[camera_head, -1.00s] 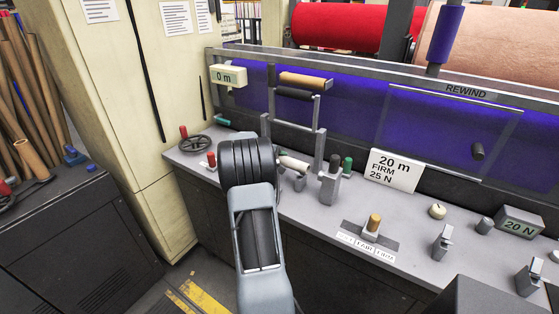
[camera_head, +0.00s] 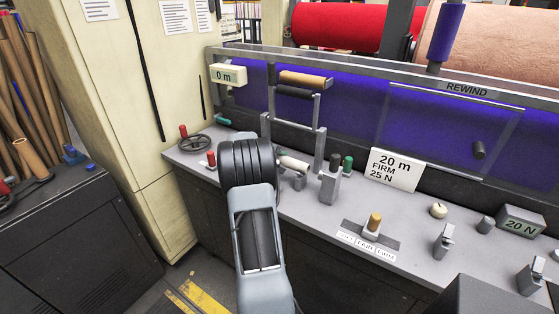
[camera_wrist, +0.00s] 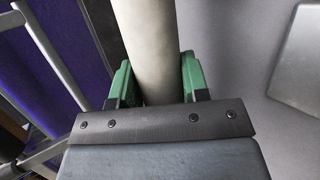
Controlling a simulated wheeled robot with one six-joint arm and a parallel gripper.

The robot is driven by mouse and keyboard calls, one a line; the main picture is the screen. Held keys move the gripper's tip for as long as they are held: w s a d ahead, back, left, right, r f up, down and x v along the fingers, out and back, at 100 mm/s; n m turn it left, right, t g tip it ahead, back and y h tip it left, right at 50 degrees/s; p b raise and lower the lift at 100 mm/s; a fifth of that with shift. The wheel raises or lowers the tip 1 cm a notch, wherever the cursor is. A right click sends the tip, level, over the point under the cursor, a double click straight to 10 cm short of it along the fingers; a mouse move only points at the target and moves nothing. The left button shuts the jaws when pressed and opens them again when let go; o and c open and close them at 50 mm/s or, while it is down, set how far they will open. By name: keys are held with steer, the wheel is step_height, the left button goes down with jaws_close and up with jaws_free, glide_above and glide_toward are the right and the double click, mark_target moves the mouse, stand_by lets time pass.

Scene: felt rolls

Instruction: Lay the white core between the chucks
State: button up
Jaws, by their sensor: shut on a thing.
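The white core (camera_wrist: 148,45) is a pale, off-white tube between the green-padded fingers of my gripper (camera_wrist: 154,80) in the wrist view. It runs away from the gripper toward the top of the picture, past its edge. In the head view one end of the white core (camera_head: 293,164) sticks out to the right of my dark wrist, above the grey bench. My wrist hides the fingers and the rest of the core there. I cannot clearly make out the chucks; small grey fittings (camera_head: 300,181) stand just below the core's visible end.
A metal swing frame with a tan roll (camera_head: 303,79) stands behind my wrist, before the purple sheet (camera_head: 360,110). A handwheel (camera_head: 195,143) is left of it. A grey post (camera_head: 330,187), a "20 m FIRM 25 N" card (camera_head: 395,170) and a brass-knobbed selector (camera_head: 374,223) are right.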

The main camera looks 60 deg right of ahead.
steer(key=o, duration=1.3)
steer(key=shift+f, duration=0.1)
steer(key=b+v, duration=0.1)
steer(key=v, duration=1.3)
steer(key=shift+f, duration=0.1)
